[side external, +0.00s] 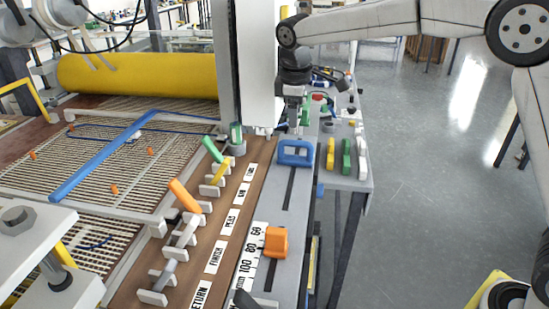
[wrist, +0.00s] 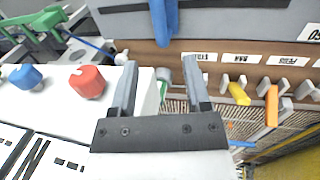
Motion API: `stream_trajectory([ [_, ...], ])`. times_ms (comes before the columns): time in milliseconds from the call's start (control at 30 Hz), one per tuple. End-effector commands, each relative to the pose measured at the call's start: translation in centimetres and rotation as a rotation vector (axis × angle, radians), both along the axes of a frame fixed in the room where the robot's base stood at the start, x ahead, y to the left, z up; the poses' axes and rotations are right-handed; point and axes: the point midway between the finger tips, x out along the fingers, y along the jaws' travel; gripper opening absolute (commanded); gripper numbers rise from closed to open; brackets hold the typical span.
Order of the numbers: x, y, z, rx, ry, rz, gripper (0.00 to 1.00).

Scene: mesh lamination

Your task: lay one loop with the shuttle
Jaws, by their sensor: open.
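I cannot tell for sure which piece is the shuttle. A long blue bar (side external: 105,155) lies slantwise across the tan mesh bed (side external: 40,165), with thin blue cord around it. Green (side external: 212,149), yellow (side external: 221,172) and orange (side external: 184,196) handles rest in white cradles along a labelled brown board; the yellow (wrist: 239,94) and orange (wrist: 272,105) ones also show in the wrist view. My gripper (side external: 291,103) is above the far end of the grey rail, beside the white column. In the wrist view my gripper (wrist: 160,85) is open, with nothing held between its fingers.
A blue looped block (side external: 295,152) and an orange block (side external: 276,242) sit on the grey rail by a number scale. A yellow roller (side external: 140,76) spans the back. Red (wrist: 87,81) and blue (wrist: 25,77) knobs are left of my fingers. Open floor lies right.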

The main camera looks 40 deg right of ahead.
Motion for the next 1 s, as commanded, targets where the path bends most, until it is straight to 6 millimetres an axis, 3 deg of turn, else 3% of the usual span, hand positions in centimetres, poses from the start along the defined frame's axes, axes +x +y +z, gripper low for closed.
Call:
stream_trajectory([
  [667, -1.2, -1.3, -0.2, -0.001, 0.003, -0.001, 0.61],
  [1000, -0.9, -1.6, -2.4, -0.001, 0.004, -0.001, 0.61],
])
